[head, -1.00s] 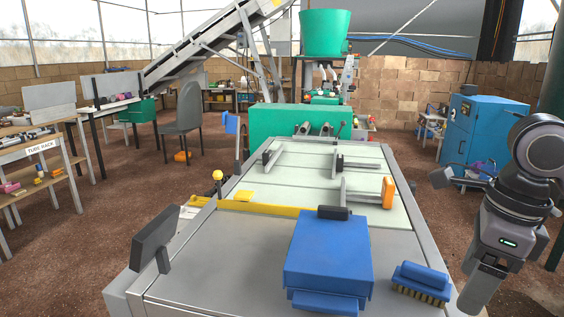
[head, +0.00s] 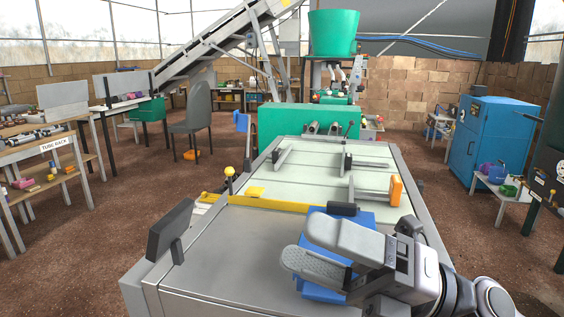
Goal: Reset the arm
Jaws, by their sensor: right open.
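My right gripper (head: 300,244) reaches in from the lower right. It points left, with its two grey fingers apart and nothing seen between them. It is in front of the blue box (head: 364,219) on the near part of the machine table (head: 220,250) and hides much of that box. I cannot tell whether it touches the box. My left gripper is not in view.
A dark panel (head: 170,228) stands at the table's left edge. A yellow bar (head: 262,203) crosses the table, and an orange-ended lever (head: 396,190) is on its right. The near left tabletop is clear. A blue cabinet (head: 490,138) stands at right.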

